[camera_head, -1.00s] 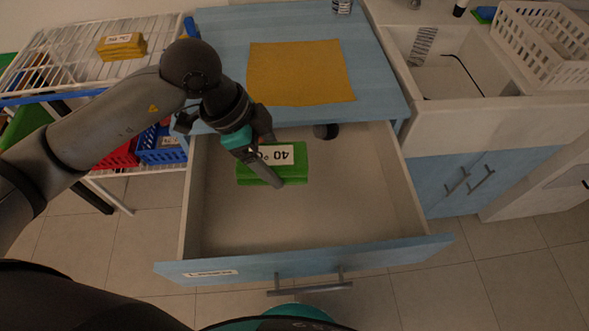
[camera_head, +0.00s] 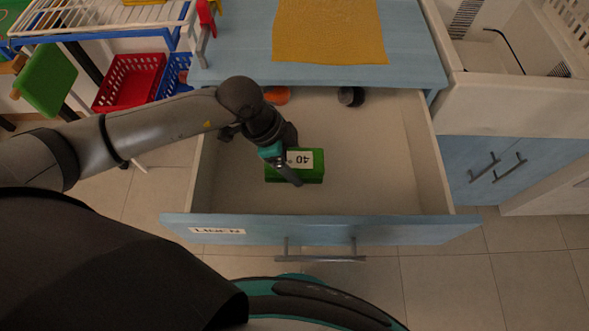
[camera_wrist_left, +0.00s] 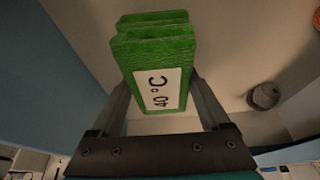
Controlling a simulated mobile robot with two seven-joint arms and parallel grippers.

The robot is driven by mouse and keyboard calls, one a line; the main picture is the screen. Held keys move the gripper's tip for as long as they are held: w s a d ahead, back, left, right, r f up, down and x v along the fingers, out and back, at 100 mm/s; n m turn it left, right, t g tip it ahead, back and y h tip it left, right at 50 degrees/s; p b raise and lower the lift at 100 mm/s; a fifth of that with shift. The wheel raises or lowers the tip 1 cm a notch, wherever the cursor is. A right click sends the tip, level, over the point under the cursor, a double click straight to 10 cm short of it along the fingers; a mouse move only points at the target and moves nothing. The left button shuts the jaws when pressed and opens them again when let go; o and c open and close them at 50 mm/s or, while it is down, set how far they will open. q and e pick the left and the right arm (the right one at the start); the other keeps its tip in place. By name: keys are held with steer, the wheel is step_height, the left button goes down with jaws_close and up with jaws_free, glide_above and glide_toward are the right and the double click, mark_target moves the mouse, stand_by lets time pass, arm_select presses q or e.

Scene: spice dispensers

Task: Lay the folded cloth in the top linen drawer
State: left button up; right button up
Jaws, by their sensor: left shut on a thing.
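The folded cloth (camera_head: 312,173) is a thick green stack with a white "40 °C" label. My left gripper (camera_head: 290,170) is shut on it, and the fingers cover part of its near left side. The left wrist view shows the cloth (camera_wrist_left: 157,65) between the two fingers. The linen drawer (camera_head: 390,185) is pulled wide open, with a "LINEN" label on its blue front. The cloth is within the drawer's outline, left of its middle. I cannot tell whether it touches the drawer floor. My right gripper is not in view.
An orange item (camera_head: 277,95) and a dark round item (camera_head: 350,97) lie at the back of the drawer. A yellow cloth (camera_head: 330,30) lies on the blue top above. A red basket (camera_head: 128,82) stands to the left. The drawer's right side is bare.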

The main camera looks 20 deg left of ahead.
mark_target(295, 171)
arm_select(q)
step_height(295, 171, down, 3)
steer(key=shift+r+b, duration=0.1)
steer(key=shift+b, duration=0.4)
steer(key=shift+f, duration=0.6)
steer(key=o, duration=1.3)
steer(key=shift+r, duration=0.1)
steer(key=p+v, duration=0.3)
steer(key=v, duration=0.8)
steer(key=shift+s+a+r+p, duration=0.15)
steer(key=shift+r+p, duration=0.15)
steer(key=shift+r, duration=0.2)
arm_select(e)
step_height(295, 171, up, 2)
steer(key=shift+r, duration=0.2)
